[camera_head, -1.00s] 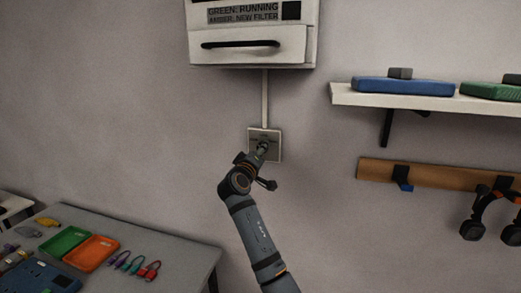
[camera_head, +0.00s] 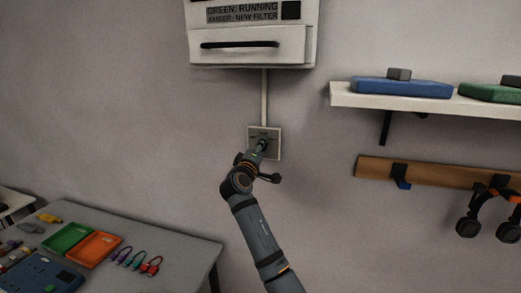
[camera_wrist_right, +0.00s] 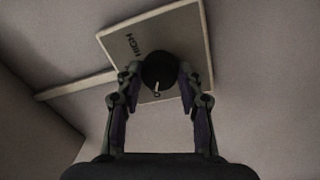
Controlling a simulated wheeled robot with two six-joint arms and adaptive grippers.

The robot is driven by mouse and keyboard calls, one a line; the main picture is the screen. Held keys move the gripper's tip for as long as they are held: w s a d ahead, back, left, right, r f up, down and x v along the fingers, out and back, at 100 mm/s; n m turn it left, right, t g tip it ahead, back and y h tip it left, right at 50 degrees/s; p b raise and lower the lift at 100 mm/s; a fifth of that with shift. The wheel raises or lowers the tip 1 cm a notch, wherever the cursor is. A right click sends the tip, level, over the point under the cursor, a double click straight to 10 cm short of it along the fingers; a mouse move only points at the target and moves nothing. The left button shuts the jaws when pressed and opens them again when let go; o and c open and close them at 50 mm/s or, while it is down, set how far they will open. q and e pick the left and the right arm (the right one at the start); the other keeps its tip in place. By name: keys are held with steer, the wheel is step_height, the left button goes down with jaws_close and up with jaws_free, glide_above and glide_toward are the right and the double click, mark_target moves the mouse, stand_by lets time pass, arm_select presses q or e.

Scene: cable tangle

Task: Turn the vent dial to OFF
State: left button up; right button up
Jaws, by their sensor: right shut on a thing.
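The vent dial (camera_wrist_right: 159,71) is a round black knob with a white pointer line. It sits on a square pale plate (camera_wrist_right: 188,29) with the word HIGH on it. In the head view the plate (camera_head: 274,133) is on the wall below the vent unit, and my gripper mostly hides the dial. My right gripper (camera_wrist_right: 160,82) is shut on the dial, one finger on each side of it. It also shows in the head view (camera_head: 262,146). Other lettering on the plate is hidden or too small to read. My left gripper is in neither view.
The white vent unit (camera_head: 250,44) hangs above, joined to the plate by a pale conduit (camera_head: 265,98). A shelf (camera_head: 430,102) and a wooden hook rail (camera_head: 430,175) with headphones are at right. A table (camera_head: 170,247) with trays and cables is at lower left.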

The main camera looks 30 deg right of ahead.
steer(key=o, duration=1.2)
steer(key=v, duration=0.7)
steer(key=shift+s+a, duration=0.15)
steer(key=shift+a, duration=0.15)
steer(key=shift+d, duration=0.1)
